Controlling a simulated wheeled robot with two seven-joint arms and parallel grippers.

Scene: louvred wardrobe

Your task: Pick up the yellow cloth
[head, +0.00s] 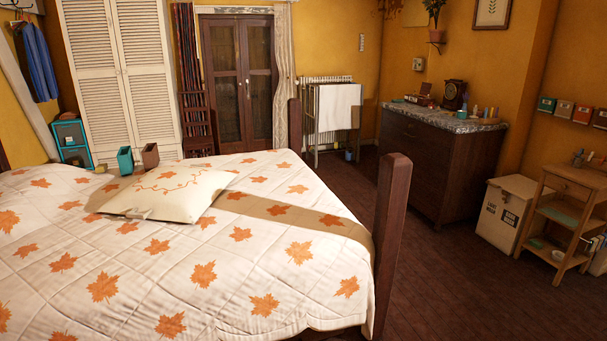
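I cannot make out a yellow cloth for certain. A small yellowish item (101,168) lies at the far side of the bed, just left of a teal box; it is too small to tell whether it is cloth. Neither of my grippers is in view.
The bed (200,275) with a leaf-pattern quilt fills the left foreground, with a pillow (170,193), teal box (125,161) and brown box (150,156). A bedpost (391,245) stands centre right. Dark floor (450,275) lies open between bed, dresser (428,165), white bin (502,216) and wooden cart (568,185).

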